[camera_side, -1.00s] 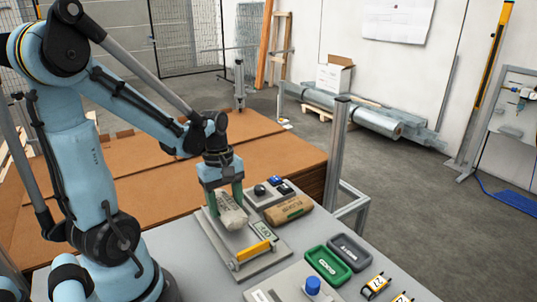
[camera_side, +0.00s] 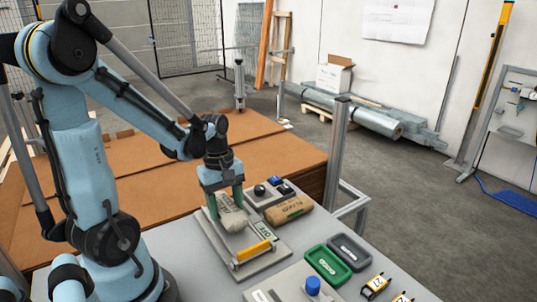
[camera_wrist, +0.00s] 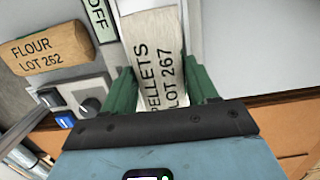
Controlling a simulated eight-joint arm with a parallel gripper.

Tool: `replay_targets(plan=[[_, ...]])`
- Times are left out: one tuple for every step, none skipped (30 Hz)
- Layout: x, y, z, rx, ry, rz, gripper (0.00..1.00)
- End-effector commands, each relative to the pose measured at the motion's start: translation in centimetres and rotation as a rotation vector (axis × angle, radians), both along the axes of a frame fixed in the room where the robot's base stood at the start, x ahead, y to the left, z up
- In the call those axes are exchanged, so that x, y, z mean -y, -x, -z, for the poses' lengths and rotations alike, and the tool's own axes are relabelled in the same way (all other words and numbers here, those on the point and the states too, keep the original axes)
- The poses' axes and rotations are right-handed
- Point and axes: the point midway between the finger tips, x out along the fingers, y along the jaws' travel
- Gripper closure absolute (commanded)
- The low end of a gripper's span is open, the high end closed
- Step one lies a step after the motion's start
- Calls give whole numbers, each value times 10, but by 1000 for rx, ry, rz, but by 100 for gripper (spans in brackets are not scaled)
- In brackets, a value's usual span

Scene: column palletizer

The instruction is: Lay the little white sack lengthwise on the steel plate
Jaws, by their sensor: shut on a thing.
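The little white sack (camera_side: 233,217), printed PELLETS LOT 267, is between the green fingers of my gripper (camera_side: 226,203). My gripper is shut on it near its far end. The sack is low over the steel plate (camera_side: 216,240); I cannot tell whether its underside touches. In the wrist view the sack (camera_wrist: 155,55) runs out lengthwise between both fingers (camera_wrist: 161,90), with its print readable.
A brown sack (camera_side: 289,209) marked FLOUR LOT 262 lies right of the plate, beside a control box (camera_wrist: 75,98) with a knob. Green (camera_side: 328,266) and grey (camera_side: 350,251) trays, and a blue knob (camera_side: 313,284), are nearer the front. A metal post (camera_side: 338,150) stands at the back.

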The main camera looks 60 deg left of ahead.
Motion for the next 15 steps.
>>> replay_targets(plan=[[0, 0, 1, 0, 0, 0, 79], [0, 0, 1, 0, 0, 0, 79], [0, 0, 2, 0, 0, 0, 79], [0, 0, 2, 0, 0, 0, 79], [0, 0, 3, 0, 0, 0, 79], [0, 0, 3, 0, 0, 0, 79], [0, 0, 4, 0, 0, 0, 79], [0, 0, 4, 0, 0, 0, 79], [0, 0, 4, 0, 0, 0, 79], [0, 0, 5, 0, 0, 0, 79], [0, 0, 5, 0, 0, 0, 79], [0, 0, 6, 0, 0, 0, 79], [0, 0, 6, 0, 0, 0, 79], [0, 0, 7, 0, 0, 0, 79], [0, 0, 7, 0, 0, 0, 79]])
